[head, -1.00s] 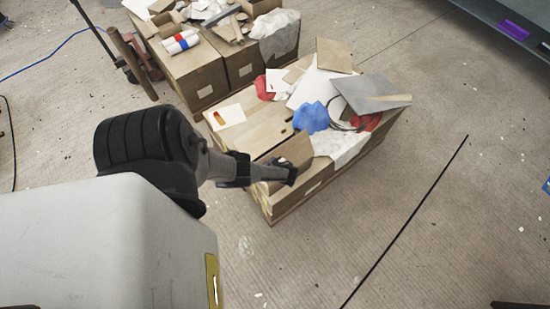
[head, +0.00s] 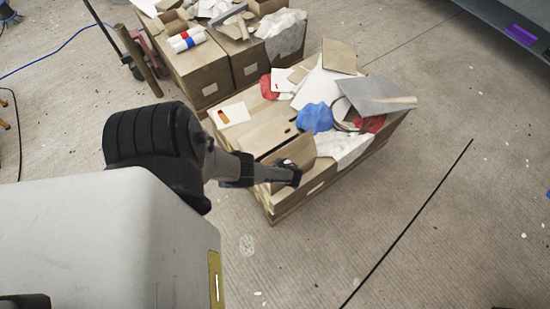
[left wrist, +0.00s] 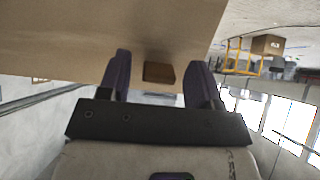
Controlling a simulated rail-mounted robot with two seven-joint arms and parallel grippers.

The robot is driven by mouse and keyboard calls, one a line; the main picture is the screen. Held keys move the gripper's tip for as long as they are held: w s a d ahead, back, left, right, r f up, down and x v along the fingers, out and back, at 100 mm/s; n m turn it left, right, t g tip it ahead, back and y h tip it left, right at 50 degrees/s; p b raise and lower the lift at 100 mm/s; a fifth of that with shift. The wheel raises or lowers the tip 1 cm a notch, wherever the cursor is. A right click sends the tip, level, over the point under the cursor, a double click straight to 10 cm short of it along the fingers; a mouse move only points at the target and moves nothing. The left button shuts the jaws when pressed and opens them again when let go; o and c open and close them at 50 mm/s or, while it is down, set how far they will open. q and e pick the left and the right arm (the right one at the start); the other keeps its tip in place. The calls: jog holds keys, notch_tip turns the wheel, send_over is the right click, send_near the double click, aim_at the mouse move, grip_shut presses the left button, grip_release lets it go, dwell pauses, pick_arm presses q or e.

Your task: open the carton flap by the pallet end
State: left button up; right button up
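The carton (head: 320,186) with the flap is at the near end of the loaded pallet in the head view. Its brown flap (head: 297,150) stands raised and tilted. My left gripper (head: 294,177) is at the flap's near side; in the head view I cannot tell whether it touches. In the left wrist view the two fingers of the gripper (left wrist: 160,82) are spread apart. A large cardboard face (left wrist: 60,35) fills the upper left there, and a small darker brown patch shows between the fingers. My right gripper is not in view.
Paper sheets, a blue cloth (head: 315,117) and a grey board (head: 375,97) lie on the cartons behind the flap. More loaded cartons (head: 200,75) stand farther back. A wooden post (head: 143,66) leans at the left.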

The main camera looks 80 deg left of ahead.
pick_arm(q)
jog(key=shift+a, duration=0.1)
jog(key=shift+d+r, duration=0.2)
jog(key=shift+r, duration=0.05)
jog(key=p+v, duration=0.3)
jog(key=v, duration=1)
jog(key=shift+d, duration=0.1)
dwell(0.3)
